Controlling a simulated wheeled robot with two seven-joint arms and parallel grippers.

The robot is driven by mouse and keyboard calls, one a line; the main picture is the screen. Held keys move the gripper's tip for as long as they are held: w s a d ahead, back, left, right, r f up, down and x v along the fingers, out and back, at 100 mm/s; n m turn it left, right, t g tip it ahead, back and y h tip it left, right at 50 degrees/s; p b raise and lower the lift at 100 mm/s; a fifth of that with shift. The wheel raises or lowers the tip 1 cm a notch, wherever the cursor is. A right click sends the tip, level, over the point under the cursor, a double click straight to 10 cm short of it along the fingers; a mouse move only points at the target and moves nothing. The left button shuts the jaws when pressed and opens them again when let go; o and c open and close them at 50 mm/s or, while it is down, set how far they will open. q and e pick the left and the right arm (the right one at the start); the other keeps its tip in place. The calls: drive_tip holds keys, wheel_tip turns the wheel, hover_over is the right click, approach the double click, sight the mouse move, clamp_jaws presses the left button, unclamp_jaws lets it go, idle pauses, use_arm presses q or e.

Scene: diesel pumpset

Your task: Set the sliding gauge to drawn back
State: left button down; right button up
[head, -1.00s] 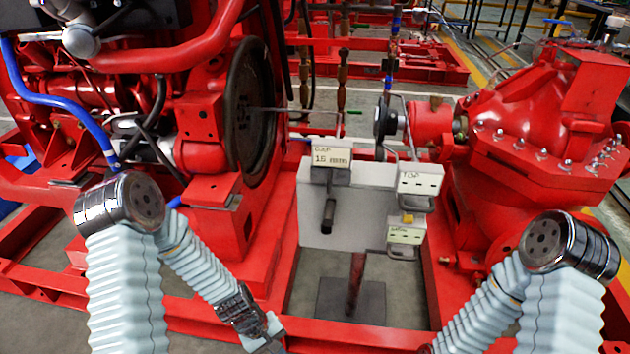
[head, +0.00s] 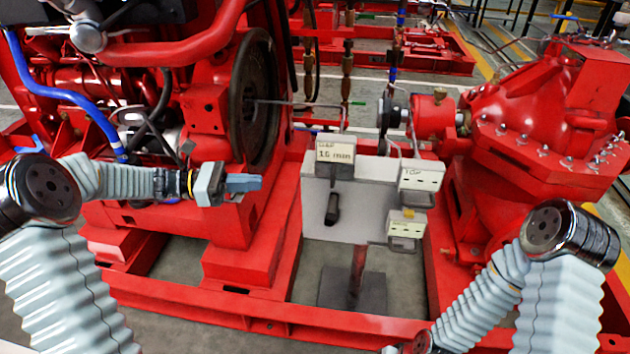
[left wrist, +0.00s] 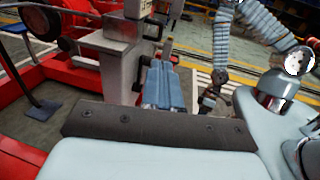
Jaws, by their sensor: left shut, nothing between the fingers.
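A pale grey panel (head: 352,222) stands on a post between the red engine and the red pump. A box with a "16 mm" label (head: 335,152) sits on its upper left, with a dark round-ended bar (head: 331,210) below it. I cannot tell for sure which part is the sliding gauge. My left gripper (head: 244,183) is shut and empty, left of the panel and apart from it, pointing right. Its blue-grey fingers (left wrist: 165,85) also show in the left wrist view. My right gripper (head: 398,349) is mostly cut off at the bottom edge.
Two small labelled boxes (head: 417,178) (head: 406,224) are on the panel's right side. The red engine (head: 205,105) is behind my left gripper, and the red pump (head: 545,130) stands right. Red base rails (head: 270,322) run below. A thin rod (head: 300,103) crosses above the panel.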

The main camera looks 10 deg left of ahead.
use_arm(q)
drive_tip(key=shift+d, duration=0.15)
drive_tip(key=p, duration=0.1)
approach(335, 157)
drive_tip(key=d+f, duration=0.1)
drive_tip(key=d, duration=0.1)
drive_tip(key=s+d+f, duration=0.1)
drive_tip(key=d, duration=0.1)
drive_tip(key=s+d+f, duration=0.1)
drive_tip(key=d+f, duration=0.1)
drive_tip(key=shift+s+d+f, duration=0.1)
drive_tip(key=shift+s, duration=0.1)
drive_tip(key=d, duration=0.6)
